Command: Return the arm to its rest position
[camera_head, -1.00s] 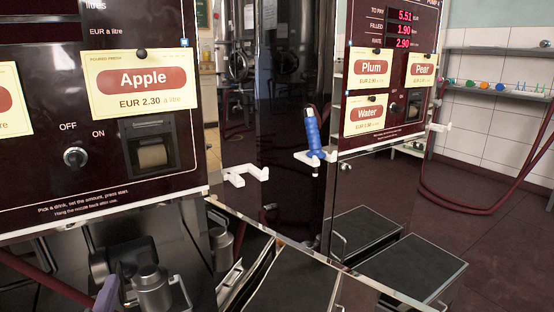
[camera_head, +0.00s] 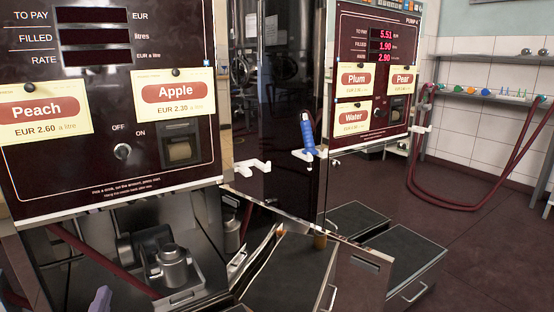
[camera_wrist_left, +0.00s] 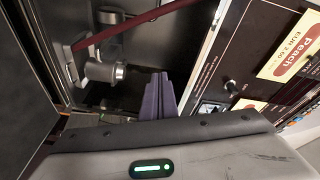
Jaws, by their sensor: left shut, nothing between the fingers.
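My left gripper (camera_head: 101,299) shows only as purple fingertips at the bottom left edge of the head view. In the left wrist view its purple fingers (camera_wrist_left: 158,95) are pressed together, with nothing between them. They are in front of the open lower bay of the near pump. A grey metal canister (camera_head: 173,266) stands in that bay, beyond and to the right of the fingertips in the head view; it also shows in the left wrist view (camera_wrist_left: 104,72). The fingers appear apart from it. The rest of the left arm is mostly hidden. My right gripper is not in view.
The near pump panel (camera_head: 75,155) carries Peach and Apple labels. A dark red hose (camera_head: 105,262) crosses its bay. A blue nozzle (camera_head: 307,133) hangs on a white holder by the far pump. Open drawers (camera_head: 398,255) stick out low at the right. Floor is clear farther right.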

